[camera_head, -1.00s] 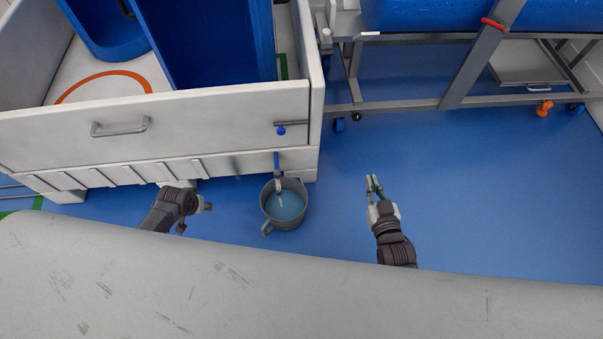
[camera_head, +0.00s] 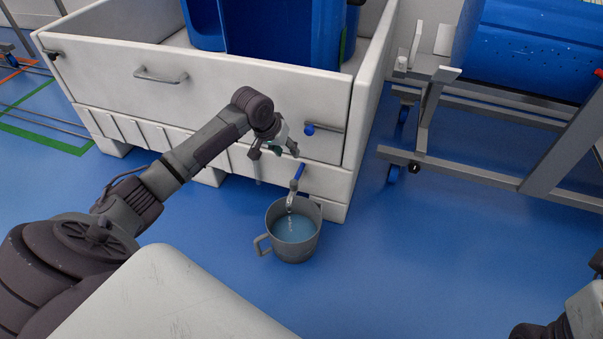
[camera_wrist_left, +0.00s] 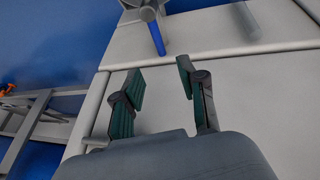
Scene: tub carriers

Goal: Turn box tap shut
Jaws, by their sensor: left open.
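The box tap (camera_head: 293,195) sticks out low on the front of the white box, near its right corner. Its blue lever (camera_head: 301,172) points up from the metal body. A pale stream runs from the spout into a grey jug (camera_head: 303,252) with bluish water, on the floor below. My left gripper (camera_head: 274,152) is open and empty, above and left of the lever, apart from it. In the left wrist view the lever (camera_wrist_left: 157,38) lies beyond my open fingers (camera_wrist_left: 160,82). My right arm is cut off at the lower right corner; its fingers cannot be made out.
The white box (camera_head: 230,90) holds blue tubs (camera_head: 290,30). A blue-knobbed latch (camera_head: 309,129) sits above the tap, close to my left gripper. A grey metal frame (camera_head: 470,170) on casters stands right of the box. The blue floor between is clear.

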